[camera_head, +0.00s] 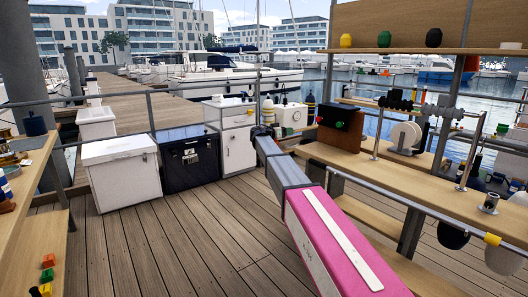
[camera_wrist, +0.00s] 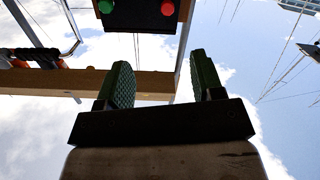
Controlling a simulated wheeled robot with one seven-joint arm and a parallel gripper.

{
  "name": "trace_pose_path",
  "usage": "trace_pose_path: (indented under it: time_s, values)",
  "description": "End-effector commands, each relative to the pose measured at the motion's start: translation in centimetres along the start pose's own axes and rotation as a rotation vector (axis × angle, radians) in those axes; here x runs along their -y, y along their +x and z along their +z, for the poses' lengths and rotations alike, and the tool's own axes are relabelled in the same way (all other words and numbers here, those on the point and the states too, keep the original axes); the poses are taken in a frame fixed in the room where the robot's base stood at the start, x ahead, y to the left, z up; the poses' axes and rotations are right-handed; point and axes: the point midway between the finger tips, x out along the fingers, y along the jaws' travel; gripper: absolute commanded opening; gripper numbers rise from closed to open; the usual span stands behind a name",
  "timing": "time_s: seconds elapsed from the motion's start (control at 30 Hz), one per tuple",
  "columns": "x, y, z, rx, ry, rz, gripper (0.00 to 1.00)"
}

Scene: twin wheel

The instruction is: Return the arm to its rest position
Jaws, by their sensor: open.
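My arm, with a pink and grey casing, stretches from the lower right of the head view toward the middle. In the head view its far end is too small and too hidden to make out the jaws. In the wrist view my gripper (camera_wrist: 160,82) points upward with its two green ridged fingers wide apart. Nothing is between the fingers. A black box (camera_wrist: 138,14) with a red and a green button is beyond the fingertips, apart from them. The black box also shows in the head view (camera_head: 340,117), just right of the arm's far end.
A wooden workbench (camera_head: 455,163) with a metal rail (camera_head: 400,200) runs along the right, close to my arm. A white chest (camera_head: 122,165), a dark blue chest (camera_head: 187,155) and a white cabinet (camera_head: 236,140) stand by the railing. The plank deck (camera_head: 190,235) is clear left of my arm.

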Motion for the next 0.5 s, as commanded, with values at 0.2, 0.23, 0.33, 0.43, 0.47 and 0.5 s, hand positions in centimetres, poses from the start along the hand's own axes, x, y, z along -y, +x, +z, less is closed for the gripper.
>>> trace_pose_path:
  time_s: [0.2,0.23,0.33,0.43,0.47,0.5]
  values:
    - [-2.2,0.3,4.1,0.085,-0.057,-0.008,0.61]
    - [-2.6,0.3,4.8,0.101,-0.066,-0.010,0.61]
    - [-3.9,0.4,7.4,0.158,-0.104,-0.020,0.61]
    - [-5.6,0.3,10.6,0.228,-0.149,-0.034,0.61]
    - [-6.2,0.3,11.7,0.254,-0.165,-0.040,0.61]
    - [-7.2,0.2,13.3,0.290,-0.187,-0.049,0.61]
